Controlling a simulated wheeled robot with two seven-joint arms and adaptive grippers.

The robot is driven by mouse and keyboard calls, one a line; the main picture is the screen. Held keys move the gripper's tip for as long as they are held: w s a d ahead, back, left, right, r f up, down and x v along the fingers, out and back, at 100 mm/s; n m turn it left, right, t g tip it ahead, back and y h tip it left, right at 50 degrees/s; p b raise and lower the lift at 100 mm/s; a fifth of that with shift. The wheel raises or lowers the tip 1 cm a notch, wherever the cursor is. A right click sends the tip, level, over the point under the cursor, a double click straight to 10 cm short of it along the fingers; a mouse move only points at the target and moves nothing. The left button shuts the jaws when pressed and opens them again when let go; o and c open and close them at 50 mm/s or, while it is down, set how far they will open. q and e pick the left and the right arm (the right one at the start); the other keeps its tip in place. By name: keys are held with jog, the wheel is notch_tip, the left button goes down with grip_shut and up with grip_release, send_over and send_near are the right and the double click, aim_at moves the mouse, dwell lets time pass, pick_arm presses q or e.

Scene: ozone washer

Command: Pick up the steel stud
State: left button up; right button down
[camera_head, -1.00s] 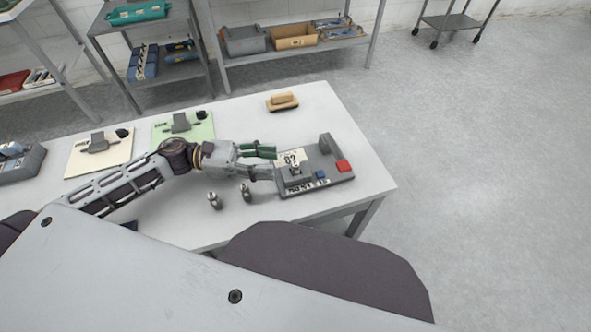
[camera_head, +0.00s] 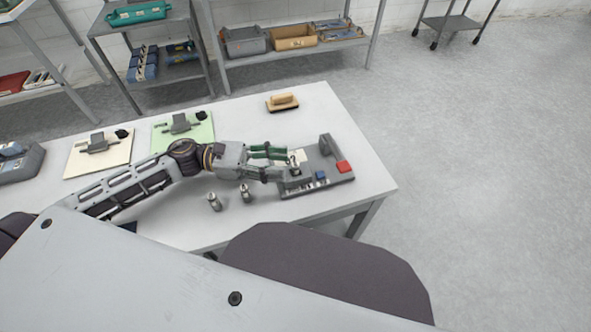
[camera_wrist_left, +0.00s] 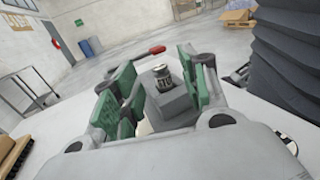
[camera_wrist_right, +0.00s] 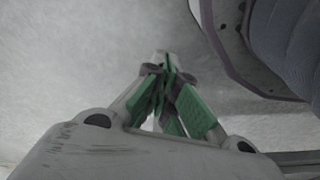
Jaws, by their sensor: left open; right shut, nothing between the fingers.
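A short silvery metal piece with dark bands, seemingly the steel stud (camera_wrist_left: 163,77), stands on a grey block between the green finger pads in the left wrist view. My left gripper (camera_head: 284,166) is open at the left part of the grey fixture (camera_head: 335,178), its fingers on either side of the piece. I cannot tell whether the pads touch it. In the head view the fingers mostly hide it. Two similar metal pieces stand on the table, one (camera_head: 214,202) left of the other (camera_head: 246,193). My right gripper (camera_wrist_right: 165,68) is shut and empty, over the floor.
A wooden-handled brush (camera_head: 283,102) lies behind. A green board (camera_head: 190,133) and a cream board (camera_head: 88,158) lie on the white table (camera_head: 235,110). The table's right end is clear.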

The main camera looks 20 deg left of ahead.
aim_at(296, 164)
pick_arm(q)
jog(key=shift+w+d+f, duration=0.15)
jog(key=shift+d, duration=0.4)
jog(key=shift+w+d+f, duration=0.1)
jog(key=shift+w+d, duration=0.05)
jog(key=shift+d, duration=0.4)
jog(key=shift+w+d, duration=0.2)
jog(key=shift+d, duration=1)
pick_arm(e)
jog(key=shift+w+a+r, duration=0.2)
jog(key=shift+a+r, duration=0.1)
jog(key=shift+r, duration=0.45)
pick_arm(q)
grip_shut()
